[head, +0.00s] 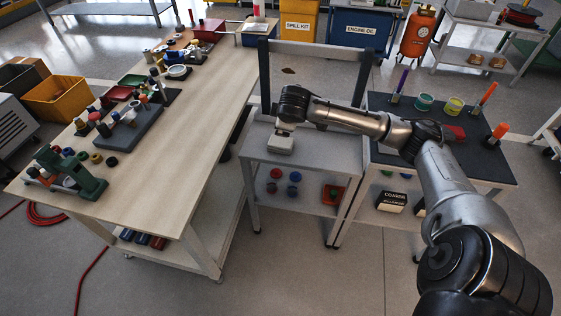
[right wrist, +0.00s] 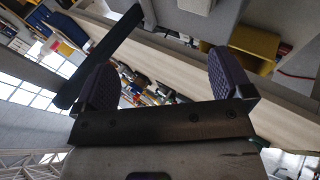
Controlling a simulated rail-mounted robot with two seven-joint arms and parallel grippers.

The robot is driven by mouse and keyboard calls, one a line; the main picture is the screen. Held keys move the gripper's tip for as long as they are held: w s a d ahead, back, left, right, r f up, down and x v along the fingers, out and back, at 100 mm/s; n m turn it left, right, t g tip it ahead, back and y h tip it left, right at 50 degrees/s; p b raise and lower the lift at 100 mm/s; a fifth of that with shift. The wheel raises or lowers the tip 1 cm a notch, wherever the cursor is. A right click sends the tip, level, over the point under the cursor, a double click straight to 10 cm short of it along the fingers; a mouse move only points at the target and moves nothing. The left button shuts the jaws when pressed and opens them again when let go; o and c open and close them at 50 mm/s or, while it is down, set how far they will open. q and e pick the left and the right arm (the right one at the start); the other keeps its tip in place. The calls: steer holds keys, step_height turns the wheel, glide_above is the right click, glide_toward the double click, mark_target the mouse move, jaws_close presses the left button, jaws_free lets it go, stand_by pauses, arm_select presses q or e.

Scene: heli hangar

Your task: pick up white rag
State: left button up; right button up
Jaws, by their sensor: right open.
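I cannot pick out a white rag for certain in either view. My right gripper (head: 281,143) is over the small grey cart (head: 325,153), beside the long wooden workbench (head: 203,108). In the right wrist view its two dark, ridged fingers (right wrist: 163,82) stand wide apart with nothing between them. That view is strongly tilted and shows the workbench behind the fingers. My left gripper is not in view.
Tools and parts crowd the workbench's left side; its right side is mostly bare. A dark-topped cart (head: 483,160) with colored markers and tins stands at the right. A yellow bin (head: 58,100) is at the left. A red hose (head: 45,213) lies on the floor.

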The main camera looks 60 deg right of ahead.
steer(key=s+d+m+g+y, duration=0.1)
steer(key=d, duration=0.5)
steer(key=y+b, duration=0.2)
steer(key=y, duration=0.4)
glide_above(281, 141)
steer(key=s, duration=0.2)
steer(key=f, duration=1)
steer(key=shift+s+d+f, duration=0.1)
steer(key=shift+d+f, duration=0.15)
steer(key=shift+w+f, duration=0.25)
steer(key=shift+f, duration=0.3)
steer(key=b+x, duration=0.3)
steer(key=x, duration=0.1)
steer(key=shift+f+b, duration=0.3)
steer(key=shift+b, duration=0.05)
steer(key=shift+w+a+f, duration=0.15)
steer(key=shift+w+f, duration=0.05)
steer(key=shift+f, duration=0.1)
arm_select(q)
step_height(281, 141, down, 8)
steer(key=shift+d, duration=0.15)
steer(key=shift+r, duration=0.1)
